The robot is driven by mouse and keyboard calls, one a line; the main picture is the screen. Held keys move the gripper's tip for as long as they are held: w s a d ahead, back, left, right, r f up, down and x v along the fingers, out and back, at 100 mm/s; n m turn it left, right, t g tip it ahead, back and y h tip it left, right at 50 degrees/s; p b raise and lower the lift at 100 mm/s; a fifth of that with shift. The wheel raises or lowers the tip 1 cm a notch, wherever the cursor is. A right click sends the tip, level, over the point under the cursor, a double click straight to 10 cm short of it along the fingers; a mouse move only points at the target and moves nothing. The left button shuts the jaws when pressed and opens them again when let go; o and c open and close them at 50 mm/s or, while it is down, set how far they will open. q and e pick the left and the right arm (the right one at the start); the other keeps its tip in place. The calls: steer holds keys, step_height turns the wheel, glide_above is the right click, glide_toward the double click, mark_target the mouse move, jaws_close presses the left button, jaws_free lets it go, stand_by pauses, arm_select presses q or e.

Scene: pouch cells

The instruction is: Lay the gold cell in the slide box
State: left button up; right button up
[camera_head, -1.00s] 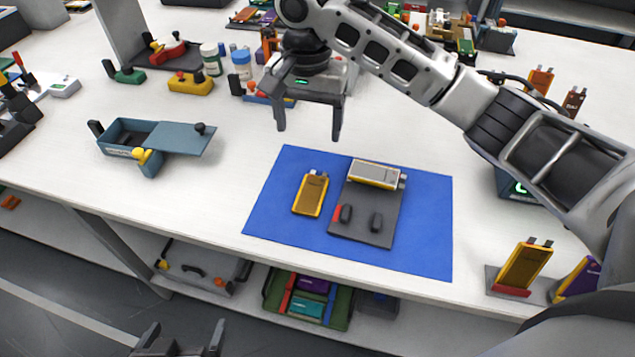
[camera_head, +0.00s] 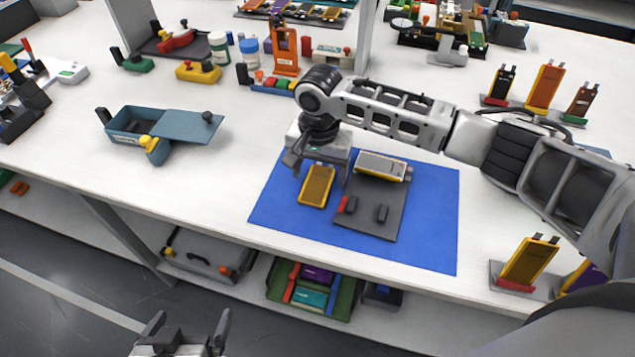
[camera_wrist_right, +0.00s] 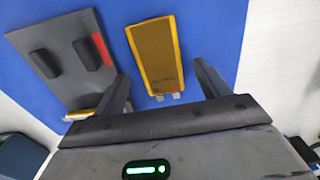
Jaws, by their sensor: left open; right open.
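A flat gold cell (camera_head: 316,186) with a yellow edge lies on the blue mat (camera_head: 425,235); it also shows in the wrist view (camera_wrist_right: 154,55). My right gripper (camera_head: 321,172) is open just over the cell's tab end. In the wrist view its fingers (camera_wrist_right: 160,77) stand on either side of the cell, with gaps. The teal slide box (camera_head: 126,121) stands at left on the table. Its lid (camera_head: 187,126) is slid to the right, leaving part of the inside open. My left gripper (camera_head: 190,326) is open and empty at the bottom edge, away from the table.
Another gold cell (camera_head: 528,262) stands upright in a holder at right. The table between slide box and mat is clear.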

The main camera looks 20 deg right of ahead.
steer(key=shift+f, duration=0.45)
steer(key=shift+c, duration=0.3)
steer(key=c, duration=0.9)
steer(key=shift+r, duration=0.15)
steer(key=shift+c, duration=0.2)
